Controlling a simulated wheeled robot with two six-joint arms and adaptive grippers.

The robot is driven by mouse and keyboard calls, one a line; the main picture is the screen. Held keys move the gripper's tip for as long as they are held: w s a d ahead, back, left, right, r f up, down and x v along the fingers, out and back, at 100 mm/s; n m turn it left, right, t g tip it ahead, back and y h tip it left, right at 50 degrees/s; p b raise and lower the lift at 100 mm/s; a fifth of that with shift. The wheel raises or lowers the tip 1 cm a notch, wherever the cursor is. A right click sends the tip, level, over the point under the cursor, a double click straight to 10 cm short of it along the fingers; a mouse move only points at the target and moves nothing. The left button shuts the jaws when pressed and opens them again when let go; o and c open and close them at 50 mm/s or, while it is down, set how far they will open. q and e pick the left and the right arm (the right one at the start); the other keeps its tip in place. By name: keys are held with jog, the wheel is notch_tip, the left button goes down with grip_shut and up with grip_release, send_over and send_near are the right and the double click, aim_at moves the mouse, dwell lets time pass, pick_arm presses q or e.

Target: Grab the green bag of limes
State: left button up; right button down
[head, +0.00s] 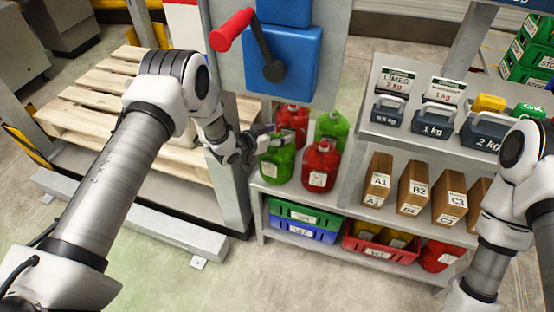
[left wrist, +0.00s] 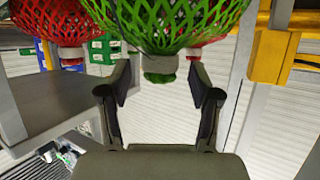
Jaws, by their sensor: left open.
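A green net bag (head: 277,163) with a white label stands at the front left of the shelf's end section. A second green bag (head: 332,127) stands behind to the right. The label print is too small to read. My left gripper (head: 264,138) is at the top of the front green bag. In the left wrist view the green net (left wrist: 170,18) fills the top, and its gathered neck (left wrist: 160,68) lies between the open fingers of my left gripper (left wrist: 158,80); no finger clearly touches it. My right arm shows at the right, but its gripper is out of view.
Red bags (head: 321,167) stand close beside the green ones. A blue machine with a red-handled crank (head: 232,30) is above. Crates (head: 303,218) fill the bottom shelf.

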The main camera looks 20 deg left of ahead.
pick_arm(q)
grip_shut()
jog(key=shift+r, duration=0.1)
